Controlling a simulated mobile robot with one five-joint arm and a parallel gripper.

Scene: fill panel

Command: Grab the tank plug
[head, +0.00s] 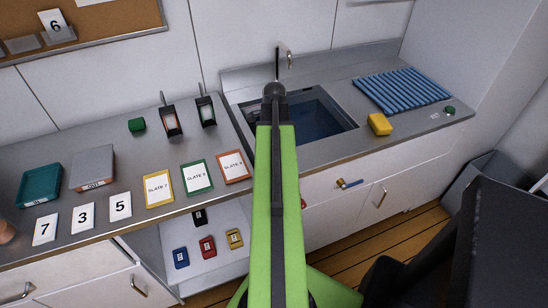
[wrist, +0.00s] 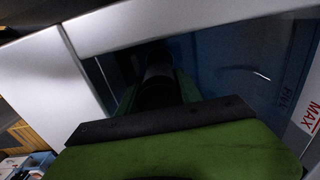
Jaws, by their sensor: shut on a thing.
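The sink tank (head: 335,122) is sunk into the counter, with blue water inside. My green arm crosses in front of its left part and hides it, and my gripper does not show in the head view. In the wrist view my gripper (wrist: 156,92) reaches down into the tank beside its pale rim. Its green fingers are shut on a dark, rounded thing (wrist: 158,72), which appears to be the tank plug. It is dim there, and I cannot tell whether the plug is seated or lifted.
A tap (head: 289,60) stands behind the tank. A yellow sponge (head: 379,124) and a blue ribbed mat (head: 402,90) lie to its right. Slates, number cards, trays and two dark holders fill the left counter. MAX lettering (wrist: 311,113) marks the tank wall.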

